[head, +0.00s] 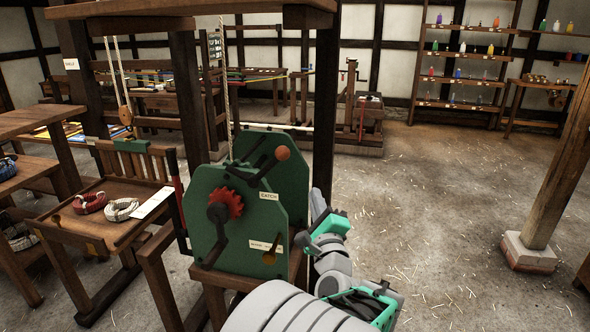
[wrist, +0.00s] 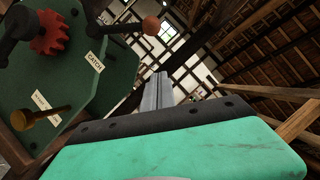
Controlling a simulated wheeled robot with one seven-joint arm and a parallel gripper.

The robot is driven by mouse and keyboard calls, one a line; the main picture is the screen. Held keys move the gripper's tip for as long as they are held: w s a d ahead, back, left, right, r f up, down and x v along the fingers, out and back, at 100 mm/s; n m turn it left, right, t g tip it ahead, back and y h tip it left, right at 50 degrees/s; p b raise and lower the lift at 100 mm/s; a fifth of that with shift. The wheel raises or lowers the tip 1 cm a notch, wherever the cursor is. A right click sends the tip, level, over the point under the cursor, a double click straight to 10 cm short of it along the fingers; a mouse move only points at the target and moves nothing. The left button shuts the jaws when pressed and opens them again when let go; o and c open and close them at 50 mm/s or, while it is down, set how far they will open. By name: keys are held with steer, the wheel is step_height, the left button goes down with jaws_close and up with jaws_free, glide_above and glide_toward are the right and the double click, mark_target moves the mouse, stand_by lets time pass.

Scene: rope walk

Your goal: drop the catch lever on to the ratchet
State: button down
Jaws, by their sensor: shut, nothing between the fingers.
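The catch lever (head: 283,154) is a dark arm with an orange ball knob, slanting up to the right on the green winch plate (head: 203,187), above a "CATCH" label. The red toothed ratchet (head: 232,198) is below and left of it, with a dark crank in front. I cannot tell whether the lever's inner end touches the teeth. The wrist view shows the knob (wrist: 151,25), the ratchet (wrist: 50,33) and my gripper (wrist: 158,82). The fingers are shut and empty, apart from the knob. In the head view my gripper (head: 318,203) is right of the winch and lower than the knob.
A brass-coloured handle (head: 269,255) sits low on the winch plate. A rope (head: 228,110) rises behind the winch to an overhead beam. A wooden post (head: 325,110) stands behind my gripper. A table with rope coils (head: 122,208) is to the left. Open floor lies right.

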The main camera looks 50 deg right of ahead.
mark_target(268, 167)
steer(key=w+d+r+p, duration=0.4)
steer(key=w+p, duration=0.1)
steer(key=w, duration=0.5)
steer(key=shift+d, duration=0.35)
steer(key=shift+r, duration=0.15)
